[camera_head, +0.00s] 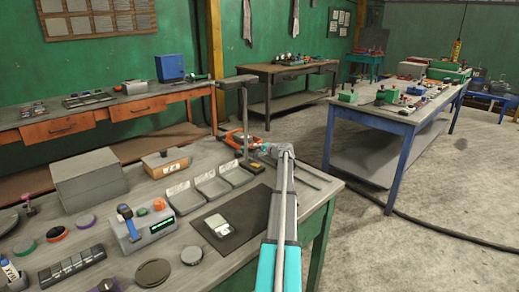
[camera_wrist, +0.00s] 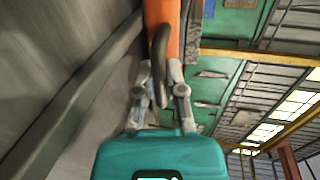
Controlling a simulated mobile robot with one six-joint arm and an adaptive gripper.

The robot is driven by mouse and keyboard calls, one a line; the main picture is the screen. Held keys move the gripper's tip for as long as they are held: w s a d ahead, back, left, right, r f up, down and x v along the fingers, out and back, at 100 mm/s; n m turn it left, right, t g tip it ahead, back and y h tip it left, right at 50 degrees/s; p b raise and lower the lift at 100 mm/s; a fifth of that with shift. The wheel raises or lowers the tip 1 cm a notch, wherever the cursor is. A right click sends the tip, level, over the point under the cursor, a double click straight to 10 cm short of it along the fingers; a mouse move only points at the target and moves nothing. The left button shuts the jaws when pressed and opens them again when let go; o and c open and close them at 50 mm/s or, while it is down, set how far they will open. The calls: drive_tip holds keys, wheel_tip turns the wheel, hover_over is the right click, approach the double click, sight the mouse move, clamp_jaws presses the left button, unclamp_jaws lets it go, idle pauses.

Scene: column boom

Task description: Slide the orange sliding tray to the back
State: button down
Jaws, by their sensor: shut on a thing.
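The orange sliding tray (camera_head: 237,138) shows only in part at the far right end of the near workbench, behind a grey post stand. In the wrist view, the orange tray (camera_wrist: 163,14) is at the top centre, with a dark grey curved handle on its near side. My gripper (camera_wrist: 162,75) has its two fingers on either side of this handle, shut on it. In the head view, my gripper (camera_head: 257,148) is small and partly merged with the tray's front, and my arm reaches to it from the bottom. Much of the tray is hidden.
The grey post stand (camera_head: 245,120) rises close to the tray. Open grey bins (camera_head: 211,186), a dark mat (camera_head: 240,230) and a scale-like device (camera_head: 147,230) lie on the near bench. Dark rails (camera_head: 305,175) run right of my arm.

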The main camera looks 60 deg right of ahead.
drive_tip(key=c, duration=1)
unclamp_jaws()
drive_tip(key=shift+a, duration=0.2)
drive_tip(key=shift+d, duration=0.15)
drive_tip(key=shift+s, duration=0.1)
drive_tip(key=p+v, duration=0.1)
drive_tip(key=v, duration=0.3)
drive_tip(key=p+v, duration=0.1)
drive_tip(key=v, duration=0.4)
drive_tip(key=d+p+v, duration=0.1)
drive_tip(key=v, duration=0.3)
drive_tip(key=shift+s+r, duration=0.2)
drive_tip(key=shift+s, duration=0.2)
drive_tip(key=shift+w, duration=0.1)
drive_tip(key=b+x, duration=0.3)
drive_tip(key=x, duration=1)
drive_tip(key=shift+w+f, duration=0.2)
drive_tip(key=shift+w, duration=0.1)
